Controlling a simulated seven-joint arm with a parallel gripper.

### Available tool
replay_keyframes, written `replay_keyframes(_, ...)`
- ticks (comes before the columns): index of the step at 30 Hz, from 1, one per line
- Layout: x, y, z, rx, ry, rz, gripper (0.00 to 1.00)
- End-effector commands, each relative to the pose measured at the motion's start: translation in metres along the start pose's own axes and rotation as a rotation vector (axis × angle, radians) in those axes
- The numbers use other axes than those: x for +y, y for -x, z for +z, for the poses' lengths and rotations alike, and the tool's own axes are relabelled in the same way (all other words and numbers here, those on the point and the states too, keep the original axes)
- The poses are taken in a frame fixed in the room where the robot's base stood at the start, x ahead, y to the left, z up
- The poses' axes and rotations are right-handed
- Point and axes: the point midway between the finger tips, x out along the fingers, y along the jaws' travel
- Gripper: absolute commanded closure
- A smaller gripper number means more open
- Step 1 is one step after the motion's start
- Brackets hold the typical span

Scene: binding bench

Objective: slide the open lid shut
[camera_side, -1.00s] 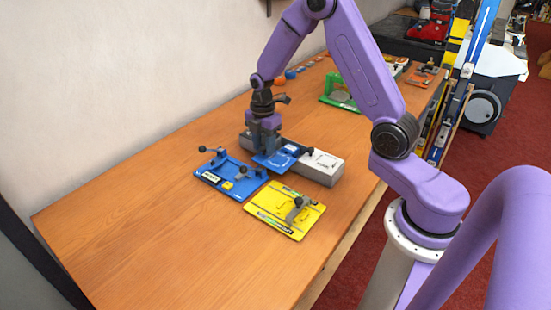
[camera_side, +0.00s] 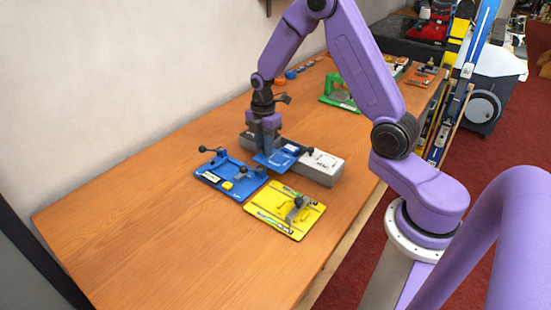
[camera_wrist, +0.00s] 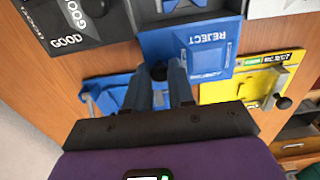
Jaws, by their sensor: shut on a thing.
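A blue lid marked REJECT (camera_wrist: 195,52) sticks out from the long grey box and carries a black knob (camera_wrist: 158,73). In the side view the lid (camera_side: 273,161) juts toward the front of the bench. My gripper (camera_side: 266,152) stands upright over the lid's left part. In the wrist view my gripper (camera_wrist: 160,84) has its two fingers closed about the knob, which they partly hide. The grey box (camera_side: 325,171) lies behind the lid, with a pale printed top at its right end. Its dark end marked GOOD (camera_wrist: 85,22) shows in the wrist view.
A blue fixture (camera_side: 215,178) with black-knobbed levers lies in front of the box on the left. A yellow fixture (camera_side: 268,212) lies to its right. A green fixture (camera_side: 338,92) stands farther back. The bench's left part (camera_side: 130,220) is clear.

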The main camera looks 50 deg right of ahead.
Motion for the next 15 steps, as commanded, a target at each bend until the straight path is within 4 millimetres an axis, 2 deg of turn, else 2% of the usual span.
replay_keyframes(15,0.000,0.000,0.024,0.000,-0.002,0.001,0.92)
